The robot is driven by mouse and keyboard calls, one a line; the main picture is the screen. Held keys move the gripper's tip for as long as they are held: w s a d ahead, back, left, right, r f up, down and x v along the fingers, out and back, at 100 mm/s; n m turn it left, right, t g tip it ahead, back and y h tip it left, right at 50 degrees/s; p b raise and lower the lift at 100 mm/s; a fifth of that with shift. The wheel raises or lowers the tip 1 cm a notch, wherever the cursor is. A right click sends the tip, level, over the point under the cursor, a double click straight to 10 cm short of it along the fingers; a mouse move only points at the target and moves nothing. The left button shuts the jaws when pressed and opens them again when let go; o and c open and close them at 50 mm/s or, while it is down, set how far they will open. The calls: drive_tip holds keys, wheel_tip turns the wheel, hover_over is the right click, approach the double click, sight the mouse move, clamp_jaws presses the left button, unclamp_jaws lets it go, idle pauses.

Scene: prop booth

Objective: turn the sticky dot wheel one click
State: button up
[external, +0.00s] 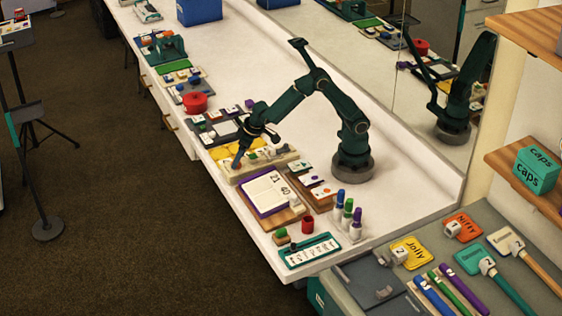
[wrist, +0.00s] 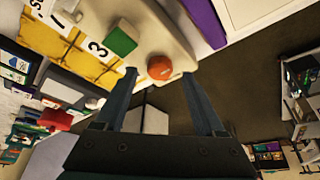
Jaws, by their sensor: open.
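A cream board (external: 240,176) lies under my gripper on the white counter, with small coloured parts on it. In the wrist view its cream edge (wrist: 183,48) carries a round orange-red knob (wrist: 159,67) and a green block (wrist: 121,38). Yellow panels (wrist: 88,66) with numbered white tiles lie beside them. No part is clearly marked as the sticky dot wheel; the round knob may belong to it. My gripper (wrist: 158,76) is open and empty, its fingertips on either side of the knob in the picture. Whether they touch it I cannot tell. In the external view my gripper (external: 254,148) is over the board.
A purple-edged calendar-like pad (external: 268,192) lies just in front of the board. A red pot (external: 195,102) stands further back along the counter. Capped bottles (external: 347,213) and a small red cup (external: 307,223) stand near the front. A mirror (external: 400,75) runs along the right side.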

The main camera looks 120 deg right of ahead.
drive_tip(key=shift+w+d+f, duration=0.2)
drive_tip(key=shift+f, duration=0.45)
clamp_jaws()
drive_tip(key=shift+n, duration=0.5)
